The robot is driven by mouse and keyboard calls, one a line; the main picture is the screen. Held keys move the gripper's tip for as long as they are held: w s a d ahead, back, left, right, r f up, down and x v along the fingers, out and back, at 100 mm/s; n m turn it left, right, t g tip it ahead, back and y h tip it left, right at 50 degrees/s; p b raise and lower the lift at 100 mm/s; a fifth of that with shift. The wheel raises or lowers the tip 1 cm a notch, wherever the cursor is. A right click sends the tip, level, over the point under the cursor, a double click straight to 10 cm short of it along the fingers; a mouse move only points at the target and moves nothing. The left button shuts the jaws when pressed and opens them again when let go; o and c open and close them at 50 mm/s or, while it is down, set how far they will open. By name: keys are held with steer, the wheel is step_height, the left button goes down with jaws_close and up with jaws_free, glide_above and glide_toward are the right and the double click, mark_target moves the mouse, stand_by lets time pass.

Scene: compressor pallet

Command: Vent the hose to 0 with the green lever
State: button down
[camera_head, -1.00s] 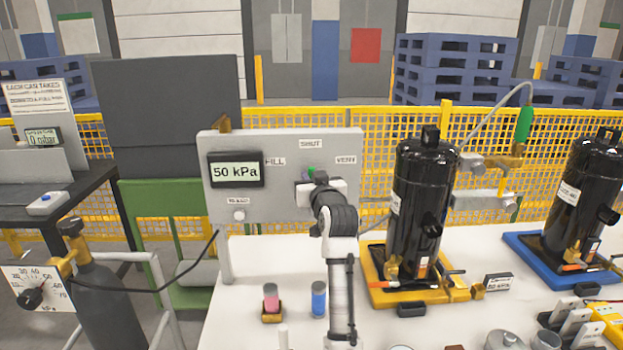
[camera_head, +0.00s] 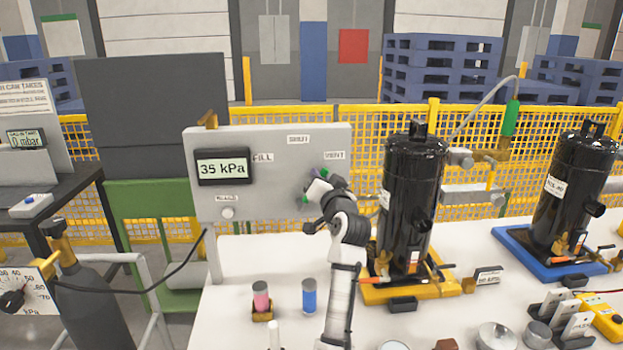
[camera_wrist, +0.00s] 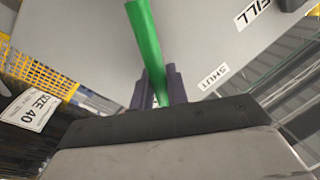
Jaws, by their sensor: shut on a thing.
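The grey panel (camera_head: 240,150) stands upright with a display (camera_head: 223,167) reading 35 kPa. Its labels read FILL, SHUT and VENT. My gripper (camera_head: 316,190) is at the panel's right side, below and left of the VENT label (camera_head: 334,155). In the wrist view the green lever (camera_wrist: 146,45) runs between my two dark fingers (camera_wrist: 158,90), which are shut on it. In the head view my gripper covers most of the lever; only bits of green show. The hose (camera_head: 480,105) arcs from the green-sleeved fitting (camera_head: 511,117) behind the black compressor (camera_head: 408,195).
Black compressors stand on yellow and blue trays right of my arm. A pink vial (camera_head: 261,297) and a blue vial (camera_head: 309,296) stand on the white table (camera_head: 250,262) left of my forearm. A gas cylinder (camera_head: 85,295) is at the far left.

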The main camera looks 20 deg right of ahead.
steer(key=shift+s+d+f+m+h+b, duration=0.25)
steer(key=shift+d+f+m, duration=0.35)
steer(key=shift+m, duration=0.45)
steer(key=shift+s+d+f+m+h+b, duration=0.1)
steer(key=shift+d+f+m+h, duration=0.3)
steer(key=shift+m, duration=0.65)
steer(key=shift+d+f+t, duration=0.1)
steer(key=shift+d+t, duration=0.05)
steer(key=shift+t, duration=0.15)
steer(key=c, duration=1.4)
jaws_free()
steer(key=shift+c, duration=0.2)
steer(key=shift+s, duration=0.15)
steer(key=b+v, duration=0.3)
steer(key=v, duration=1)
steer(key=shift+s+b, duration=0.3)
steer(key=shift+s, duration=0.05)
